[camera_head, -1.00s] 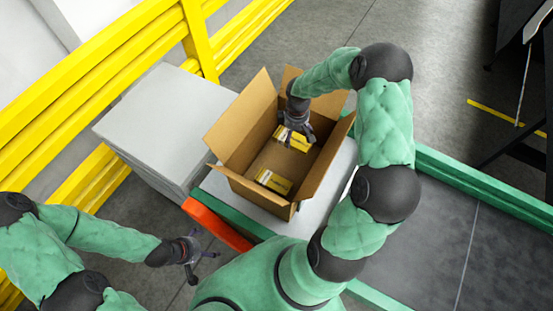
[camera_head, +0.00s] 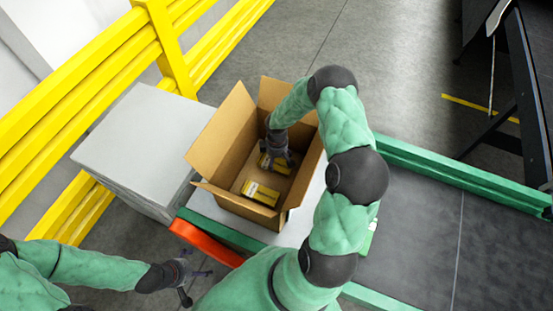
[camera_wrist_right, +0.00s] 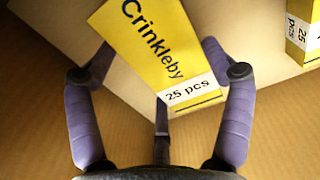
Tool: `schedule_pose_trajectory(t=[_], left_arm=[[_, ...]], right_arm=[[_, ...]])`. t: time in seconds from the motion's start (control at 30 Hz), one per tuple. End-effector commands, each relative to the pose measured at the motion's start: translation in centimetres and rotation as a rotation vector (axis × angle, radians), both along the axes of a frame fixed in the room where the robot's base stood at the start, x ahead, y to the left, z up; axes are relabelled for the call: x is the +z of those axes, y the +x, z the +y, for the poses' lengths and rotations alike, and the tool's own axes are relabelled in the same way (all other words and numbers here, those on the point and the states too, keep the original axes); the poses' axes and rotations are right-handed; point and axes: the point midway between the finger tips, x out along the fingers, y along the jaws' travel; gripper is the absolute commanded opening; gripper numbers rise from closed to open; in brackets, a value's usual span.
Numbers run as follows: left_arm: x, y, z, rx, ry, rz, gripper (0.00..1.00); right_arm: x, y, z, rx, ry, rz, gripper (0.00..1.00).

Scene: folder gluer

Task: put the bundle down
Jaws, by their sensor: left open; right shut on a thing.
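My right gripper (camera_head: 278,156) reaches down inside an open cardboard box (camera_head: 226,150). It is shut on a yellow bundle (camera_head: 280,168) printed "Crinkleby" and "25 pcs", which also shows between the fingers in the right wrist view (camera_wrist_right: 150,45). Whether this bundle touches the box floor I cannot tell. A second yellow bundle (camera_head: 262,193) with a white label lies on the box floor nearer to me; a yellow bundle (camera_wrist_right: 303,30) shows at the right edge of the wrist view. My left gripper (camera_head: 184,276) is open and empty, outside the box at the lower left.
The box stands with flaps up on a light surface (camera_head: 207,205) with a green edge and an orange part (camera_head: 205,243). A stack of grey sheets (camera_head: 135,140) is left of it, before a yellow rail (camera_head: 165,45). A dark conveyor belt (camera_head: 430,220) lies right.

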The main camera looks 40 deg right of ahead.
Motion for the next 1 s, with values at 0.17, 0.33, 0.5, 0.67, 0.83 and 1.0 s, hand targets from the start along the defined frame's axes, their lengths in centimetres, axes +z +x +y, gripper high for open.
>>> schedule_pose_trajectory(t=[0.17,0.33,0.5,0.67,0.83,1.0], left_arm=[[0.0,0.0,0.0,0.0,0.0,0.0,1.0],[-0.4,0.0,0.0,0.0,0.0,0.0,1.0],[-0.3,0.0,0.0,0.0,0.0,0.0,1.0],[-0.3,0.0,0.0,0.0,0.0,0.0,1.0],[-0.1,0.0,0.0,0.0,0.0,0.0,1.0],[0.1,0.0,0.0,0.0,0.0,0.0,1.0]], right_arm=[[0.1,0.0,0.0,0.0,-0.001,0.0,0.45],[-0.3,0.0,0.0,0.0,0.0,0.0,0.87],[-0.2,0.0,0.0,0.0,0.0,0.0,1.0],[-0.2,0.0,0.0,0.0,0.0,0.0,1.0],[0.0,0.0,0.0,0.0,0.0,0.0,1.0],[1.9,0.1,-0.1,-0.001,-0.002,-0.002,1.0]])
